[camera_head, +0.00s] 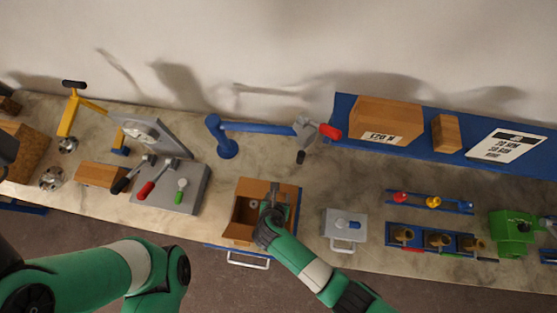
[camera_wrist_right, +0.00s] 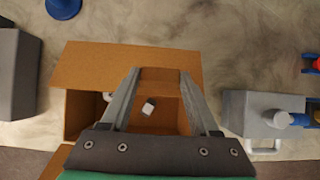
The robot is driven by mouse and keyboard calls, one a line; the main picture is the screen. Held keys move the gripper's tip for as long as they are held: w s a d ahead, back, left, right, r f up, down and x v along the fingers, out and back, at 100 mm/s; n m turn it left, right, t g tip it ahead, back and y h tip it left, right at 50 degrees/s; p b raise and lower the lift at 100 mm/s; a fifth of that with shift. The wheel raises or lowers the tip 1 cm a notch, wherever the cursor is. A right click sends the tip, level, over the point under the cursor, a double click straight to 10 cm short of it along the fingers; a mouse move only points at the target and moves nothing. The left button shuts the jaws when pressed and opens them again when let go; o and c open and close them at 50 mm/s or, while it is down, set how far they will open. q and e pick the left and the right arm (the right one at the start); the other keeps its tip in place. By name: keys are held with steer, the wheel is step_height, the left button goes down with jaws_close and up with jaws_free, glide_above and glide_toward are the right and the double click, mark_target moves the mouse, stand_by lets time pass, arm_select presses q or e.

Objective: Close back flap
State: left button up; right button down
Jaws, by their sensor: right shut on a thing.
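An open cardboard box (camera_head: 240,233) stands at the table's front edge. Its back flap (camera_head: 253,187) stands out along the far rim; in the right wrist view the back flap (camera_wrist_right: 100,66) spreads across the top of the box. My right gripper (camera_head: 277,192) is over the right part of the box. In the right wrist view its fingertips (camera_wrist_right: 160,73) lie at the back flap with brown cardboard between them, and it is shut on that flap. The fingers and wrist hide part of the box.
Small grey parts (camera_wrist_right: 149,107) lie inside the box. A grey device (camera_head: 345,225) with a handle stands to the right, a grey lever panel (camera_head: 170,190) to the left. A blue arm stand (camera_head: 224,145) is behind. Bare table lies between them.

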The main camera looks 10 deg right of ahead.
steer(key=t+b, duration=0.1)
steer(key=s+f+t+h+b, duration=0.1)
steer(key=f+t+b, duration=0.1)
steer(key=b, duration=0.1)
steer(key=shift+s+a+f+h, duration=0.15)
steer(key=shift+s+a+h, duration=0.1)
steer(key=shift+a+h, duration=0.05)
steer(key=shift+c, duration=0.6)
jaws_free()
steer(key=p+v, duration=0.1)
steer(key=v, duration=1)
steer(key=shift+s+p, duration=0.35)
